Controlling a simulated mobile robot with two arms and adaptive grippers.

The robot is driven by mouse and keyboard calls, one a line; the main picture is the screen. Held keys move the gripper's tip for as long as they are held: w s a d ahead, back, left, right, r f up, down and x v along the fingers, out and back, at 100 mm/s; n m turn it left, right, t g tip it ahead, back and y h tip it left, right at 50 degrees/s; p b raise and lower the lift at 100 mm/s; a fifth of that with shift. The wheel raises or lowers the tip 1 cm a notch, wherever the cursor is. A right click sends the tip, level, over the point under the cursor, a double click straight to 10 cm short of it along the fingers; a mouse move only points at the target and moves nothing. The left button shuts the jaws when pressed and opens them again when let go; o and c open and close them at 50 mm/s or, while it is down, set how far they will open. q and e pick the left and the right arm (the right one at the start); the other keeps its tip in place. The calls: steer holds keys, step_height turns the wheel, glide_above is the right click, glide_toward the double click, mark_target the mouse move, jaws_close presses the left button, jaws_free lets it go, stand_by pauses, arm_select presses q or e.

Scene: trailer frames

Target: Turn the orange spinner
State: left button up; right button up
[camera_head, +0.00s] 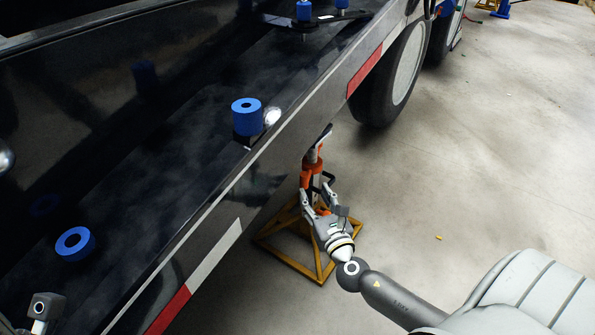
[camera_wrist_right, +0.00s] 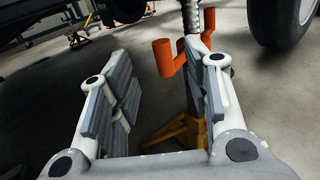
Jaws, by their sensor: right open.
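The orange spinner (camera_head: 311,168) sits on an upright jack stand beneath the trailer's edge. In the right wrist view, an orange upright lug (camera_wrist_right: 164,58) of it shows in the gap between my fingers. Its bar runs right, and my right-hand finger hides part of it. My right gripper (camera_head: 319,197) is open and empty, just in front of the spinner in the head view; its spread fingers also show in the wrist view (camera_wrist_right: 158,65). I cannot tell whether a finger touches the spinner.
The stand's yellow base frame (camera_head: 318,262) rests on the concrete floor. The black trailer (camera_head: 190,120) fills the left, with blue cylinders (camera_head: 246,105) on it. A trailer wheel (camera_head: 400,75) stands behind. The floor (camera_head: 480,170) to the right is mostly clear.

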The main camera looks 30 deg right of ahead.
mark_target(306, 177)
steer(key=b+x, duration=0.1)
steer(key=x, duration=0.8)
steer(key=shift+w+d+b, duration=0.1)
steer(key=shift+w+b, duration=0.2)
steer(key=shift+b, duration=0.1)
jaws_close()
